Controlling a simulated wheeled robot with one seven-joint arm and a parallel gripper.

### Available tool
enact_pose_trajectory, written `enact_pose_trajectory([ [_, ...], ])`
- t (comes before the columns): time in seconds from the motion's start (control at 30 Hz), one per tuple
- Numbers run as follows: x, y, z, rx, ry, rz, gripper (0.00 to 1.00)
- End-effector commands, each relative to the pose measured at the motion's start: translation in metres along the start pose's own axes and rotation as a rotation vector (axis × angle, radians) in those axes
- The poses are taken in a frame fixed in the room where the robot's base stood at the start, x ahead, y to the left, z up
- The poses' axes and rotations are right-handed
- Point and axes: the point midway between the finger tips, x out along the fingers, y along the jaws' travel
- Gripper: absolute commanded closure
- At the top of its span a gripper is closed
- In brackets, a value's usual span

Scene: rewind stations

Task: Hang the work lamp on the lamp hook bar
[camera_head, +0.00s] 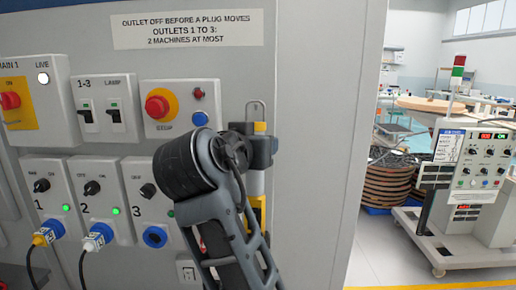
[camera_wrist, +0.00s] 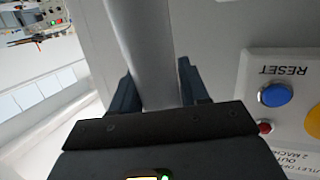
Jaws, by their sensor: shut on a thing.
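The work lamp (camera_head: 259,128) shows in the head view as an upright yellow and dark piece with a grey loop at its top, in front of the grey cabinet. My gripper (camera_head: 263,150) is around it, partly hidden by my own arm. In the wrist view my gripper (camera_wrist: 157,88) is shut on the lamp's pale grey tube (camera_wrist: 153,40), with a dark finger on each side. I cannot make out the lamp hook bar in either view. I cannot tell whether the loop touches anything.
The cabinet (camera_head: 320,120) carries a switch panel (camera_head: 104,108), a red stop button (camera_head: 157,107), a blue reset button (camera_head: 199,119) and several outlets with plugs (camera_head: 97,238). The reset button is also right of the tube in the wrist view (camera_wrist: 275,95). A wheeled machine (camera_head: 470,175) stands at right.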

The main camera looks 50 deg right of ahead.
Motion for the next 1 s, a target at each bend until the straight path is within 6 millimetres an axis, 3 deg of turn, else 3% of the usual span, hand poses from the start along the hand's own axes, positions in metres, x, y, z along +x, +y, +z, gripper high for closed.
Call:
enact_pose_trajectory([
  [1.0, 0.051, -0.016, -0.007, 0.001, 0.002, 0.001, 1.0],
])
